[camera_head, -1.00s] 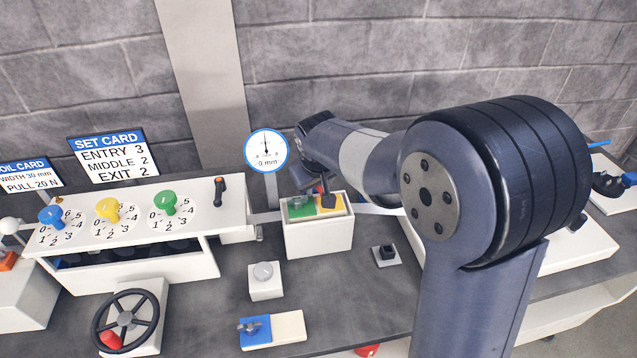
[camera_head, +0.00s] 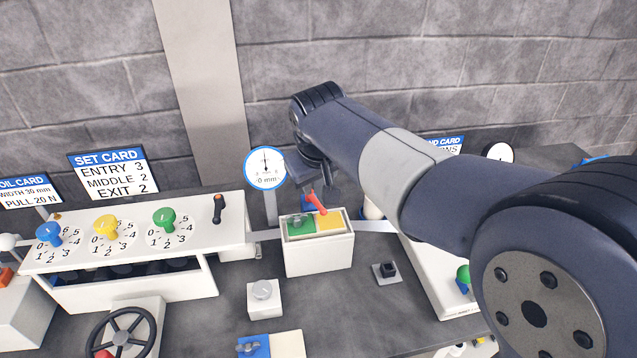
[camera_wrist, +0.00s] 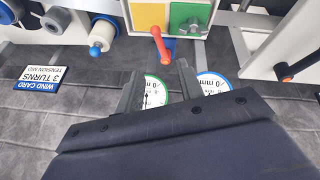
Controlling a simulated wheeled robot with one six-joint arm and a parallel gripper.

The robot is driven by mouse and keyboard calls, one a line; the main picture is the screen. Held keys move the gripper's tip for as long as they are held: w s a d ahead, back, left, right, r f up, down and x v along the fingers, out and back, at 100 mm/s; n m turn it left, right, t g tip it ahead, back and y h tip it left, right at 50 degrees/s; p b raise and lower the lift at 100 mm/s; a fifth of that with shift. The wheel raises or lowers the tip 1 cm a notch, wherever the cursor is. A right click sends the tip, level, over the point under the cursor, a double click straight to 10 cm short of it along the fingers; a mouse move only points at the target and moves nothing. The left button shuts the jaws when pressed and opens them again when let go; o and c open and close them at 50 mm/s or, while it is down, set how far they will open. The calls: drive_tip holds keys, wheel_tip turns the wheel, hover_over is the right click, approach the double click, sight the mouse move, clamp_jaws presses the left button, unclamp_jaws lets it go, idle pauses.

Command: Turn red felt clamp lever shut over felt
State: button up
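The red lever (camera_head: 316,203) stands tilted at the back edge of a white box (camera_head: 320,256), by its yellow top (camera_head: 330,221). In the wrist view the red lever (camera_wrist: 160,46) points toward my gripper (camera_wrist: 159,74), which is open. The lever's end lies near the gap between the fingers, and I see no grip on it. In the head view my gripper (camera_head: 306,174) is just above and behind the lever, partly hidden. I cannot tell which surface is the felt.
A round gauge (camera_head: 265,168) stands behind the box at the left. A metal strip (camera_head: 377,226) runs out of the box to the right. A dial panel (camera_head: 135,258) is at the left. A small grey knob block (camera_head: 264,297) stands in front.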

drive_tip(key=shift+c, duration=0.5)
